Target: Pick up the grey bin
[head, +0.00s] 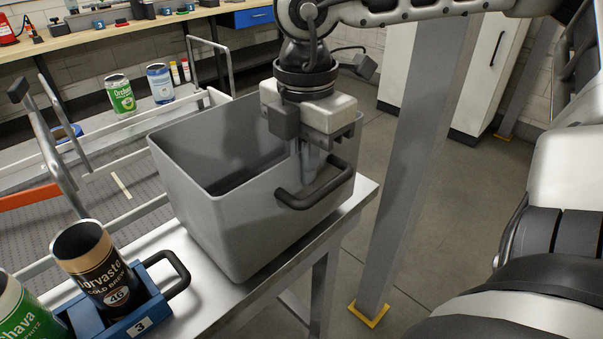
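The grey bin (225,215) stands upright on a metal table near the middle of the head view. It is open at the top, and what I see of its inside looks empty. A black handle (335,193) sticks out from its near right wall. My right gripper (309,172) points down at that wall, with its fingertips right by the handle. The fingers look close together, but I cannot tell whether they hold the handle or the wall. My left gripper is not in view.
A blue holder (128,328) with a dark can (92,262) stands close to the bin's left. A green can (120,94) and a white-blue can (160,83) stand behind. A grey post (415,150) rises right of the table. Floor beyond is clear.

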